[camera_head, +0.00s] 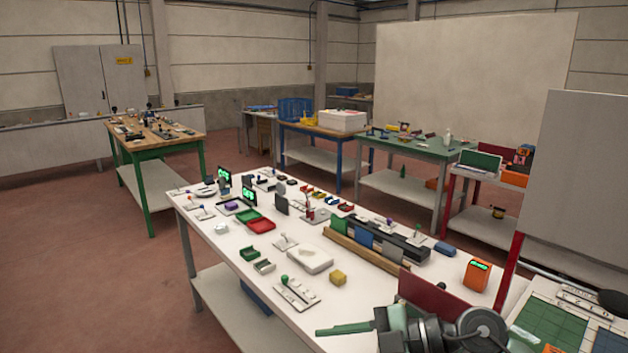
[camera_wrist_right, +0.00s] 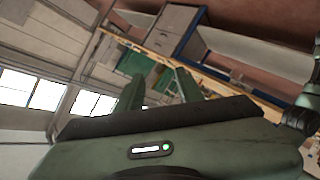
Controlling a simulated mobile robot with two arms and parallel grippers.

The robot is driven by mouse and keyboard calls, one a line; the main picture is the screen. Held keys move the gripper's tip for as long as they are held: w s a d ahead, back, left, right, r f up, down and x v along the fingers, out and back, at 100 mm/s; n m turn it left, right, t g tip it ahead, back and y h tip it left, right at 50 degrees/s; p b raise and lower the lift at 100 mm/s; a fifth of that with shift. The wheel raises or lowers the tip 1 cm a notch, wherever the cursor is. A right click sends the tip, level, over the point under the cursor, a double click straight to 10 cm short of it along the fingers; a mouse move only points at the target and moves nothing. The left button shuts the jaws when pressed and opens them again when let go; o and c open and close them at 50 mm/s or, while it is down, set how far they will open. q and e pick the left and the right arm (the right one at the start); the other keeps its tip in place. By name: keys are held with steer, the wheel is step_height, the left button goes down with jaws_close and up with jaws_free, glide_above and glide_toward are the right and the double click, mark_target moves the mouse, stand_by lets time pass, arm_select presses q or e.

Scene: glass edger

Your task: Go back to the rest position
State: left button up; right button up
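My right gripper (camera_head: 322,331) shows at the bottom of the head view, its green finger pointing left over the front part of the white table (camera_head: 225,268). The arm behind it is dark and comes in from the lower right. In the right wrist view, the two green fingers of this gripper (camera_wrist_right: 158,80) stand apart with a gap between them. I see nothing held in the gap. My left gripper is in neither view.
A dark red panel (camera_head: 433,295) stands close behind my right arm. Red floor (camera_head: 90,280) is clear at left.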

step_height(320, 180, up, 10)
steer(key=w+m+t+y, duration=0.1)
steer(key=m+t+y, duration=0.4)
steer(key=t, duration=0.5)
steer(key=w+d+f+m+t+h, duration=0.1)
steer(key=w+d+m+t+h, duration=0.2)
steer(key=d+m+t+h, duration=0.6)
steer(key=s+d+f+m+g+h, duration=0.1)
steer(key=d+f+m+g+h, duration=0.3)
steer(key=f, duration=0.3)
steer(key=s+d+f+m+g+h, duration=0.1)
steer(key=s+d+f+m+h, duration=0.1)
steer(key=d+f+m+h, duration=0.4)
steer(key=s+f+g+h, duration=0.2)
steer(key=s+f+g, duration=0.5)
steer(key=s+f, duration=0.55)
steer(key=s+a+f+n+g+y, duration=0.2)
steer(key=s+f+g, duration=0.5)
steer(key=s, duration=0.5)
step_height(320, 180, down, 26)
steer(key=s, duration=0.1)
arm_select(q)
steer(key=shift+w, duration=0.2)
arm_select(e)
steer(key=s+d+f+g, duration=0.1)
steer(key=s+d+f, duration=0.2)
steer(key=s+f, duration=1.4)
steer(key=shift+s+g, duration=0.3)
